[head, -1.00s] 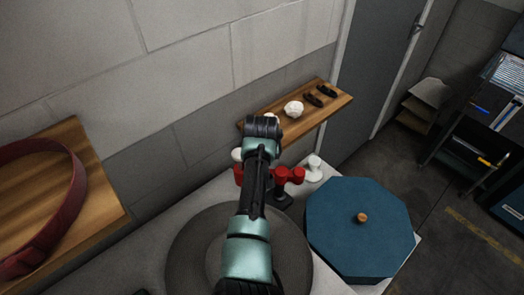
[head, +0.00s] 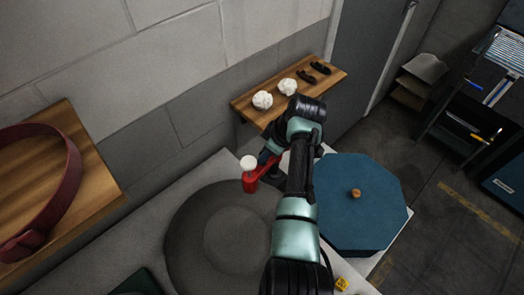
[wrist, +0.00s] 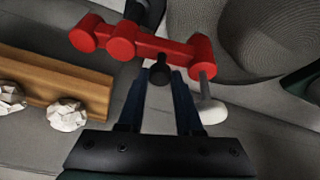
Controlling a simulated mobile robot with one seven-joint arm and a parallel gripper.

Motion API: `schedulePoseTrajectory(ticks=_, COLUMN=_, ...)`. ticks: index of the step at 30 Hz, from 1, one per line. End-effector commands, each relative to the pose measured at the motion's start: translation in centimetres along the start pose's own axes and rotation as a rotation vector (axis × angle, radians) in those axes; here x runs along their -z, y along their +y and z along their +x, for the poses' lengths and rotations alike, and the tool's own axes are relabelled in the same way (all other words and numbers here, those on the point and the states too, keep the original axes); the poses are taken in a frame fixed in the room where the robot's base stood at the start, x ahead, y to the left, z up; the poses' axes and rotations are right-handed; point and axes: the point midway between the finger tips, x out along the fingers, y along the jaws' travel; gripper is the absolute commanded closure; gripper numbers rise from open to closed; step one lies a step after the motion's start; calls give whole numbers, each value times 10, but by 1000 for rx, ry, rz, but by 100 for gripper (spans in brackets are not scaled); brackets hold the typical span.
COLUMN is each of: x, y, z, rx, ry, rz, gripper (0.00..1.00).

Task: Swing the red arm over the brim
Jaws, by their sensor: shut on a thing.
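The red arm (head: 250,184) shows its left end at the back edge of the grey hat's brim (head: 190,240) in the head view. That end carries an upright white knob (head: 248,162). In the wrist view, the red arm (wrist: 150,45) crosses above my fingers, and its right end overlaps the edge of the grey brim (wrist: 232,40); the white knob (wrist: 211,112) hangs toward the camera. My gripper (wrist: 160,79) is shut on a small black knob (wrist: 159,70) beside the red arm. In the head view, my own arm hides the gripper and the red arm's right part.
A blue octagonal block (head: 360,215) with a wooden knob stands right of the hat. A wooden shelf (head: 250,112) behind holds white crumpled lumps (head: 262,100) and dark pieces. A dark red band (head: 62,200) lies on a wooden board at left.

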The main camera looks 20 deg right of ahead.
Motion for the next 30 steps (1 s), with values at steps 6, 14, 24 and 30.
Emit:
schedulePoseTrajectory(ticks=6, x=-9, y=1, z=-1, rx=49, ry=4, rz=-119, gripper=100)
schedulePoseTrajectory(ticks=14, x=-12, y=1, z=-3, rx=81, ry=8, rz=-194, gripper=100)
schedulePoseTrajectory(ticks=24, x=-13, y=1, z=-4, rx=88, ry=7, rz=-210, gripper=100)
schedulePoseTrajectory(ticks=30, x=-13, y=1, z=-4, rx=87, ry=7, rz=-209, gripper=62)
